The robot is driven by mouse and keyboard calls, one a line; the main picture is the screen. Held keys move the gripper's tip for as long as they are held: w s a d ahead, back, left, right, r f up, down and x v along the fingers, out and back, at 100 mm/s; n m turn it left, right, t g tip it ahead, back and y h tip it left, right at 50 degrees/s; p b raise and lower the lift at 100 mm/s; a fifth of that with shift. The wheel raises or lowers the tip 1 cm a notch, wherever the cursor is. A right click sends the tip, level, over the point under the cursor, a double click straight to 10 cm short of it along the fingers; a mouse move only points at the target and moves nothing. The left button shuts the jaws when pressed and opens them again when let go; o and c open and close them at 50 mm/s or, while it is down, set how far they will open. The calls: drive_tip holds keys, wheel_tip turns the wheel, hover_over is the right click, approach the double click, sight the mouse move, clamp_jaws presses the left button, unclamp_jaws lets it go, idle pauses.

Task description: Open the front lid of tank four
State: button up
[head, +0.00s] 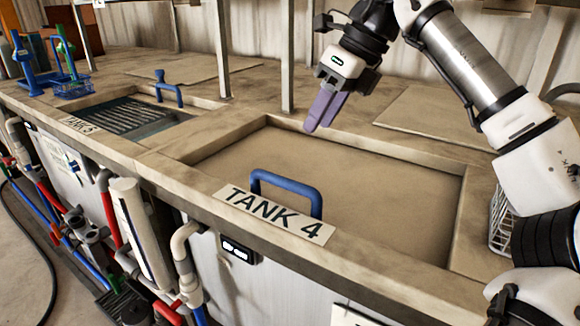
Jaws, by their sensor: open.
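The tank four front lid (375,200) is a flat tan panel set in a recess in the counter, and it lies shut. A blue bar handle (287,188) stands up at its front edge, behind the white "TANK 4" label (275,213). My gripper (318,126) hangs above the back left part of the lid, behind and above the handle and apart from it. Its purple fingers point down and to the left. It is open and I see nothing held. The gap between the fingers is hard to see from this angle.
Left of it, the tank (130,115) labelled "TANK 5" shows a dark slatted opening, with a blue handle (168,92) behind. Metal posts (288,60) rise behind the lid. A white wire basket (502,220) stands at the right. Pipes (130,225) line the front.

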drive_tip(key=p+x, duration=0.1)
drive_tip(key=x, duration=1.1)
drive_tip(key=shift+s+a+f, duration=0.1)
drive_tip(key=shift+f, duration=0.25)
drive_tip(key=shift+c, duration=0.3)
clamp_jaws()
